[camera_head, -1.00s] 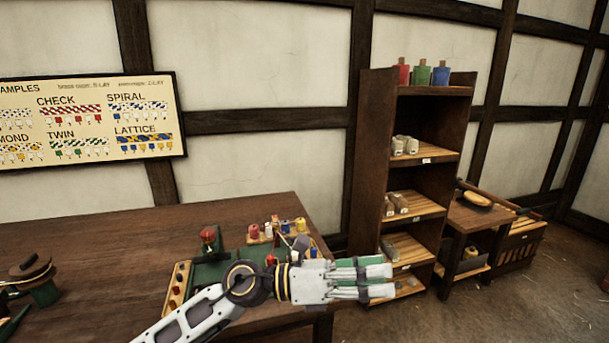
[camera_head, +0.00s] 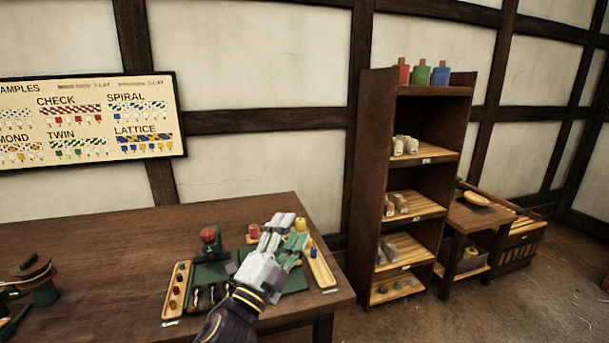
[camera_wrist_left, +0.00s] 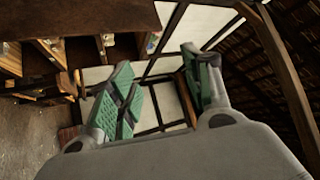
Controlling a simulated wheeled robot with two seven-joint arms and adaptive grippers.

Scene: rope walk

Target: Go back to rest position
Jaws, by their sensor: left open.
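My left gripper (camera_head: 284,228) is over the right end of the wooden table in the head view, its fingers pointing away from me. It hides part of the green device and the spools behind it. In the left wrist view the gripper's green-padded fingers (camera_wrist_left: 160,92) stand apart with nothing between them, and the shelves and wall show beyond. My right gripper is not in view.
The table (camera_head: 110,240) holds a green braiding device (camera_head: 210,272), a peg tray (camera_head: 177,290), a second tray (camera_head: 320,268) and a reel (camera_head: 40,285). A tall shelf (camera_head: 365,190) and a low bench (camera_head: 480,215) stand to the right.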

